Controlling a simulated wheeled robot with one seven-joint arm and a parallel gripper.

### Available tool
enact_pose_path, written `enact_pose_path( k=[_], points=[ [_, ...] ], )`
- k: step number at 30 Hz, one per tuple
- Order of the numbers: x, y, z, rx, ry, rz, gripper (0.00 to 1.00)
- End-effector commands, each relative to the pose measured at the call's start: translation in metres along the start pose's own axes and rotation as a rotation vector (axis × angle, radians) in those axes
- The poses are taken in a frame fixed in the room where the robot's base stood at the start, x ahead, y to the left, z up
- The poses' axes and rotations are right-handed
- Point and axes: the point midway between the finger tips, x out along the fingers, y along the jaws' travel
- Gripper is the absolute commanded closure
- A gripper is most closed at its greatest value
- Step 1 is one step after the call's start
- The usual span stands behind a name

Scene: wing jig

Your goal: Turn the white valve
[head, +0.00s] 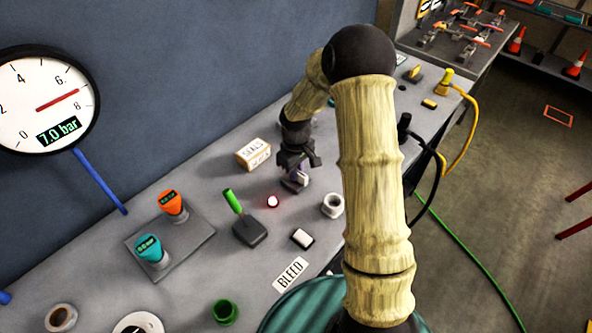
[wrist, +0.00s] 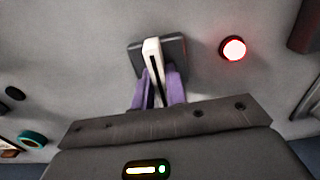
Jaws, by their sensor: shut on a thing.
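The white valve (wrist: 151,48) shows in the wrist view as a white bar handle with a dark stripe on a dark square base. My gripper (wrist: 158,82) has its two purple fingers on either side of the handle and is shut on it. The fingers hide part of the handle. In the head view my gripper (head: 297,171) reaches down onto the white valve (head: 302,178) on the grey bench, and the gripper partly covers it.
A glowing red lamp (head: 272,201) is beside the valve. A green-handled lever (head: 235,205), a white switch (head: 302,238), a white ring (head: 333,205) and a SEALS box (head: 253,154) stand nearby. The wall gauge (head: 45,100) reads 7.0 bar.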

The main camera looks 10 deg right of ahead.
Motion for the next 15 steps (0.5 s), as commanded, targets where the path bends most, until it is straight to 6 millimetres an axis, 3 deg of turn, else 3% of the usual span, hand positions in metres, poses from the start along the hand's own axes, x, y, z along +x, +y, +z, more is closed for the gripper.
enact_pose_path(
  k=[1, 2, 5, 15],
  points=[
    [0.0001, 0.0009, 0.0006, -0.002, -0.001, 0.001, 1.00],
    [0.0001, 0.0009, 0.0006, -0.002, -0.001, 0.001, 0.82],
    [0.0000, 0.0008, 0.0005, -0.001, -0.001, 0.001, 0.65],
    [-0.0023, 0.0004, -0.0001, 0.000, 0.000, 0.001, 0.65]
  ],
)
